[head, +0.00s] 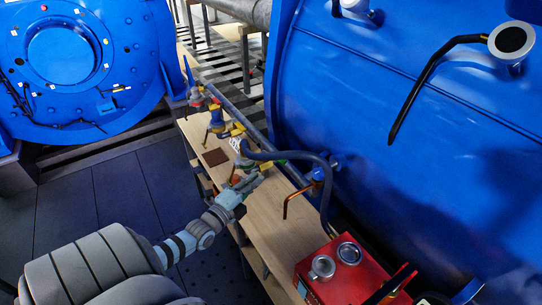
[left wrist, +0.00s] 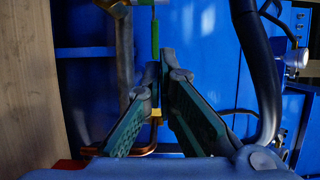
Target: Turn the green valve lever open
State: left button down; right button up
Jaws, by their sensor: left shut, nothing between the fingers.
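The green valve lever (left wrist: 155,38) shows in the left wrist view as a narrow upright strip at top centre, beside a metal pipe. My left gripper (left wrist: 163,62) is shut with nothing between its fingers. Its tips are just below the lever's lower end in that view; I cannot tell whether they touch it. In the head view my left gripper (head: 256,180) is over the wooden bench by the row of valves. The lever is hard to make out there, with only a small green patch beyond the gripper. My right gripper is not in view.
The wooden bench (head: 262,215) runs along a large blue tank (head: 420,120). A dark blue hose (head: 300,155) arches beside the gripper, near a copper pipe (head: 297,196). A red box (head: 345,275) stands at the near end. Other valves (head: 216,120) stand farther back.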

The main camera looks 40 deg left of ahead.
aim_at(277, 160)
pick_arm(q)
jog(key=w+b, duration=0.1)
jog(key=w, duration=0.1)
jog(key=w+b, duration=0.2)
jog(key=w, duration=0.1)
jog(key=w+b, duration=0.2)
jog(key=w, duration=0.1)
jog(key=shift+a+f, duration=0.35)
jog(key=shift+f, duration=0.05)
jog(key=shift+w+r, duration=0.2)
jog(key=shift+w, duration=0.15)
jog(key=shift+r, duration=0.1)
